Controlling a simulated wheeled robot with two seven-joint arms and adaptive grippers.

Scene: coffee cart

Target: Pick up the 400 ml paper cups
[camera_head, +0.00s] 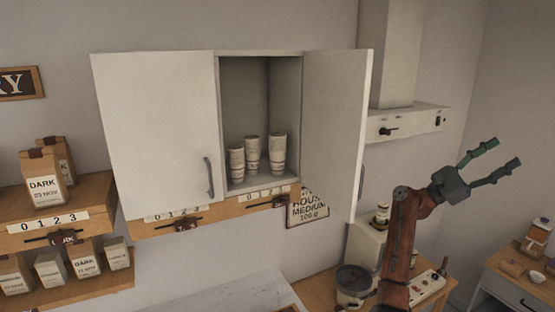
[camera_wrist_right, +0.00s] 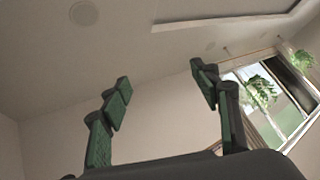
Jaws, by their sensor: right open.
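Three stacks of white paper cups stand in the open wall cabinet (camera_head: 230,85): a left stack (camera_head: 237,164), a middle stack (camera_head: 252,154) and a taller-looking right stack (camera_head: 278,153). I cannot read which stack is 400 ml. My right gripper (camera_head: 500,158) is open and empty, raised well to the right of the cabinet. Its two green-padded fingers also show apart in the right wrist view (camera_wrist_right: 160,95), with only ceiling, wall and a window behind them. My left gripper is in neither view.
The cabinet's right door (camera_head: 336,125) stands swung open between the cups and my right arm. The left door (camera_head: 158,135) covers the left part. A range hood (camera_head: 405,122) hangs on the right. Coffee bags (camera_head: 45,178) stand on shelves at left. A pot (camera_head: 353,285) sits below.

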